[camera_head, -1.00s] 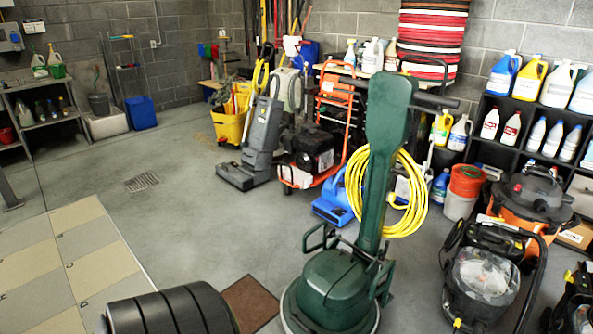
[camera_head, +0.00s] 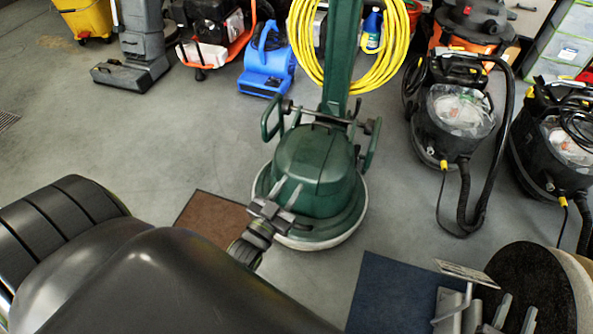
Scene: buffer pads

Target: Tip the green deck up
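The green deck (camera_head: 315,172) is the dark green round base of a floor machine, flat on the floor at centre, with its green handle (camera_head: 341,60) rising out of the top of the view. My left gripper (camera_head: 291,186) reaches in from lower left. Its two fingers look apart, at the deck's front left edge; whether they touch it I cannot tell. My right gripper (camera_head: 515,313) is at the lower right, its fingers apart and seemingly empty, in front of a black-faced round pad (camera_head: 528,275) with a tan edge.
A brown mat (camera_head: 211,216) lies left of the deck and a blue mat (camera_head: 392,290) to its front right. A yellow cord (camera_head: 395,55) hangs coiled on the handle. Black vacuums (camera_head: 455,110) stand at right, a blue blower (camera_head: 266,68) behind. Grey floor is clear at left.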

